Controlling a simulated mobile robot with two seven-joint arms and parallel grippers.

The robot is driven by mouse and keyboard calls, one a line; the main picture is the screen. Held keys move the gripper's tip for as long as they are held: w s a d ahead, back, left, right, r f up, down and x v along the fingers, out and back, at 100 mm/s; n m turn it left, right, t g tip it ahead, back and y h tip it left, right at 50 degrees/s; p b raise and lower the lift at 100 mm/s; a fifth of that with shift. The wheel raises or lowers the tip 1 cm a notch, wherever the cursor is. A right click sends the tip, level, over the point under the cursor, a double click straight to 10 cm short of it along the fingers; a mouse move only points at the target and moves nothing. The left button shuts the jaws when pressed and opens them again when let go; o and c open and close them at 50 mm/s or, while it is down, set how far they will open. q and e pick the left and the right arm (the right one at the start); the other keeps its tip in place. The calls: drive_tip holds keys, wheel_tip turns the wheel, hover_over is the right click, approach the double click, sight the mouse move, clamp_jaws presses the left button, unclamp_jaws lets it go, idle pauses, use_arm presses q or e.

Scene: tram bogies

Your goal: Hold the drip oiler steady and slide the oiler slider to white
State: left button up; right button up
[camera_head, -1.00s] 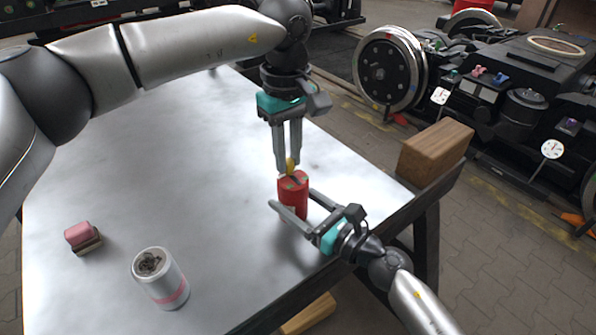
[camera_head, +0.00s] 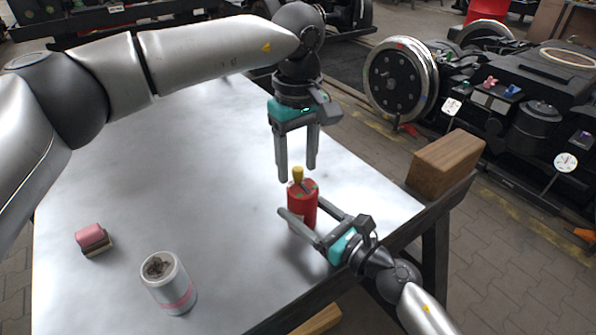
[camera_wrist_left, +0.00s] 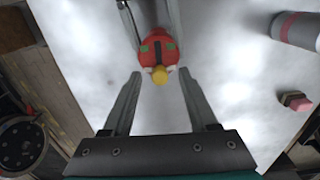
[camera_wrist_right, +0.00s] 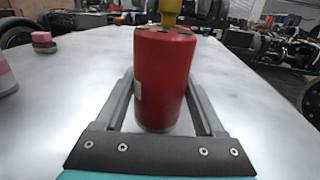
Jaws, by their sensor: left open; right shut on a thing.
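The drip oiler is a red cylinder (camera_head: 302,212) standing upright near the table's right edge; it also shows in the left wrist view (camera_wrist_left: 157,52) and the right wrist view (camera_wrist_right: 163,85). The yellow oiler slider (camera_head: 297,174) sticks up from its top, which has green patches; it also shows in the left wrist view (camera_wrist_left: 159,76). My right gripper (camera_head: 303,207) is shut on the oiler's body from the front right.
A grey-white can with a pink band (camera_head: 170,287) and a pink-topped block (camera_head: 94,239) stand at the table's left front. A wooden block (camera_head: 445,163) lies at the right edge. The bogie (camera_head: 515,115) is beyond. The table's middle is clear.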

sight(297, 168)
use_arm(q)
wheel_tip(297, 168, up, 12)
idle(0.5)
use_arm(e)
drive_tip(key=o, duration=1.5)
drive_tip(key=shift+s, duration=0.1)
drive_tip(key=v, duration=1.1)
drive_tip(key=shift+s+d, duration=0.3)
drive_tip(key=shift+d, duration=0.05)
